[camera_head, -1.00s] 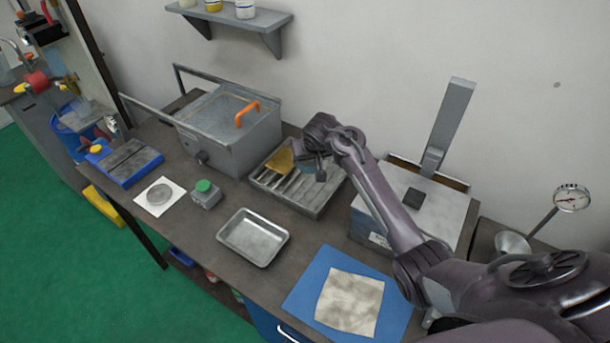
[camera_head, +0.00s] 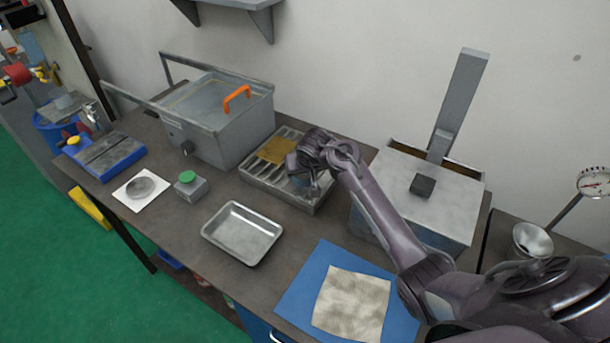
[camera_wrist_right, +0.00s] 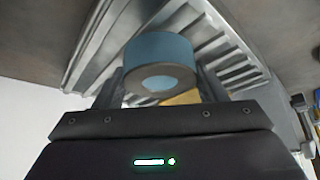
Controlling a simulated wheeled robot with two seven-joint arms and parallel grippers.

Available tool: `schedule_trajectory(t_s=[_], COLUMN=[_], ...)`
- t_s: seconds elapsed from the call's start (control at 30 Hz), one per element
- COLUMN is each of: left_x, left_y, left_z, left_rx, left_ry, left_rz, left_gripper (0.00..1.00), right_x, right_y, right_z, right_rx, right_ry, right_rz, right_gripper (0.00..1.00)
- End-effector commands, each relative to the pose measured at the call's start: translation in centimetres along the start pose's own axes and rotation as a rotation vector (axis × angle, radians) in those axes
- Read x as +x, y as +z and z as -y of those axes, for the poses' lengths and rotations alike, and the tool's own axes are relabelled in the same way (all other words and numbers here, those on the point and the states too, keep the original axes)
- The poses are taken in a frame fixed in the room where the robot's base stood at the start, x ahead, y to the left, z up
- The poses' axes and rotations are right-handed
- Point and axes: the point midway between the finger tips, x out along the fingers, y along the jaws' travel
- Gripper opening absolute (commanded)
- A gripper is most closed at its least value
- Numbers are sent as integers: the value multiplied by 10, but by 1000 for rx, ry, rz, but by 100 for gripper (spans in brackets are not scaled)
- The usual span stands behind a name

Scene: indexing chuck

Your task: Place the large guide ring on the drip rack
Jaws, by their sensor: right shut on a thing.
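The large guide ring (camera_wrist_right: 160,60) is blue-grey with a round hole and sits between the fingers of my right gripper (camera_wrist_right: 160,88) in the right wrist view. My right gripper (camera_head: 304,178) is shut on it. In the head view the ring (camera_head: 293,163) shows only partly beside the wrist. The drip rack (camera_head: 265,188) is a grey ribbed tray on the bench, and the gripper is over its right part. The slats also show behind the ring in the wrist view (camera_wrist_right: 105,45). I cannot tell whether the ring touches them. My left gripper is not in view.
A flat yellow-brown piece (camera_head: 277,150) lies on the rack's back left part. A grey tank with an orange handle (camera_head: 237,97) stands left of the rack, and a grey box (camera_head: 440,205) stands right. An empty metal tray (camera_head: 242,234) and a cloth on a blue mat (camera_head: 300,285) lie in front.

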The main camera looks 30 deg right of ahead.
Motion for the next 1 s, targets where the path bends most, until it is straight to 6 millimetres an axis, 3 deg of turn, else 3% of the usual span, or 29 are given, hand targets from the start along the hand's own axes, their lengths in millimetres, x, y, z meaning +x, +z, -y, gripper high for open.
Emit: schedule_trajectory(t_s=[0.1,0.33,0.37,0.5,0.83,1.0], left_x=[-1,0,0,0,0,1], left_y=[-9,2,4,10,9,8], left_z=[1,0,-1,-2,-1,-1], left_rx=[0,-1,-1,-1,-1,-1], left_ry=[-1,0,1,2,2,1], left_rz=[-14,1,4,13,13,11], left_gripper=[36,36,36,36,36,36], right_x=[-2,0,2,1,-1,-21], right_y=[-2,-1,1,1,0,0], right_z=[0,0,0,0,0,2], right_rx=[2,1,0,0,1,2], right_ry=[-1,-1,1,1,0,-4], right_rz=[-5,-4,2,1,0,-1], right_gripper=[4,4,68,86,86,86])
